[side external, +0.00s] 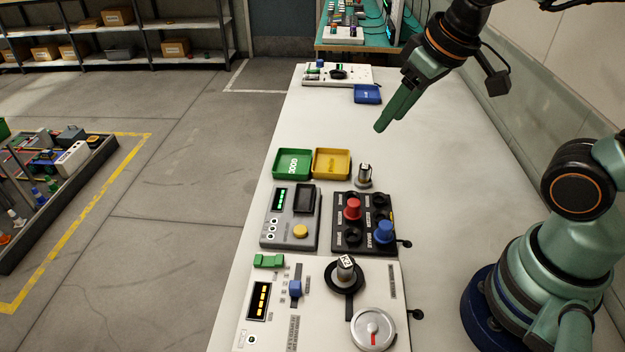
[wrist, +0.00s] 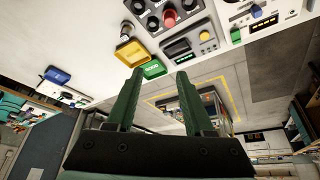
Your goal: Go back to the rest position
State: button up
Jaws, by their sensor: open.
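My gripper (side external: 382,126) is raised over the white bench (side external: 440,190) in the side external view, its green fingers pointing down and to the left. It is apart from everything on the bench. In the wrist view its two fingers (wrist: 158,73) stand apart with nothing between them, so it is open and empty.
A green tray (side external: 292,163) and a yellow tray (side external: 331,164) stand side by side, with a servo (side external: 364,175) to their right. Nearer are a grey tester (side external: 289,218), a dark socket board (side external: 362,224) and a white panel (side external: 325,300). A blue tray (side external: 367,94) lies farther back.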

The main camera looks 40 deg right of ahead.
jog(key=d, duration=0.1)
jog(key=s+d+m, duration=0.1)
jog(key=shift+d+r+t, duration=0.25)
jog(key=shift+d+t, duration=0.05)
jog(key=shift+d, duration=0.05)
